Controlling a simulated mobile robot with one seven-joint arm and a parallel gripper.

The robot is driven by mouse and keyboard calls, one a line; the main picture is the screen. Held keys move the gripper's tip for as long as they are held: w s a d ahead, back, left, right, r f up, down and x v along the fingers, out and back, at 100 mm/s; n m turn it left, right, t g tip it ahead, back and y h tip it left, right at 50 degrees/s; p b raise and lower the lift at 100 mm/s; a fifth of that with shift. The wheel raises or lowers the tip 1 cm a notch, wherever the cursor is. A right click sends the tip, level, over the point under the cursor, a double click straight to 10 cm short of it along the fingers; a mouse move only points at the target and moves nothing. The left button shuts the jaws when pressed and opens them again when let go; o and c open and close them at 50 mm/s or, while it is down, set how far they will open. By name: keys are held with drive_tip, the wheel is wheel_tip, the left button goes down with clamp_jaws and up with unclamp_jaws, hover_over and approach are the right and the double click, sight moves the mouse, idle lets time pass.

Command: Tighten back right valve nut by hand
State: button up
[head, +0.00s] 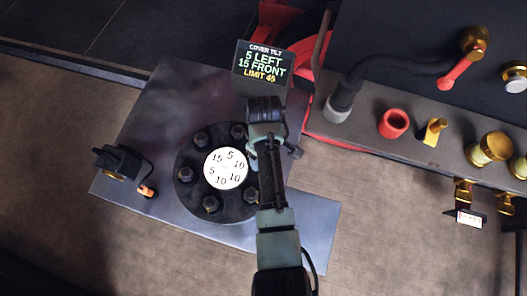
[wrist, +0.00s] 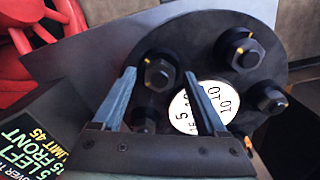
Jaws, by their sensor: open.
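The round black cover (head: 229,212) carries a ring of dark nuts and a white numbered disc (head: 225,168). The back right valve nut (wrist: 160,75) shows in the wrist view, with a small yellow mark beside it. In the head view my arm hides that nut. My gripper (wrist: 160,76) is open, with one finger on each side of this nut in the wrist view. I cannot tell whether the fingers reach down around it or touch it.
A sign (head: 263,63) behind the cover reads cover tilt 5 left, 15 front, limit 45. A black device (head: 119,161) stands on the metal plate (head: 312,230) at left. A bench (head: 377,145) with a red cup (head: 394,123) and brass fittings lies at right.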

clamp_jaws()
drive_tip(key=shift+m, duration=0.3)
drive_tip(key=m+p, duration=0.1)
drive_tip(key=m, duration=0.1)
drive_tip(key=shift+r+m, duration=0.1)
drive_tip(key=shift+m, duration=0.2)
drive_tip(key=m+p, duration=0.1)
drive_tip(key=m, duration=0.2)
drive_tip(key=shift+m+p, duration=0.3)
drive_tip(key=m, duration=0.3)
drive_tip(key=shift+m+p, duration=0.3)
drive_tip(key=shift+p, duration=0.1)
drive_tip(key=shift+m+p, duration=0.3)
drive_tip(key=shift+m, duration=1.3)
drive_tip(key=shift+w+m, duration=0.1)
drive_tip(key=shift+m, duration=0.2)
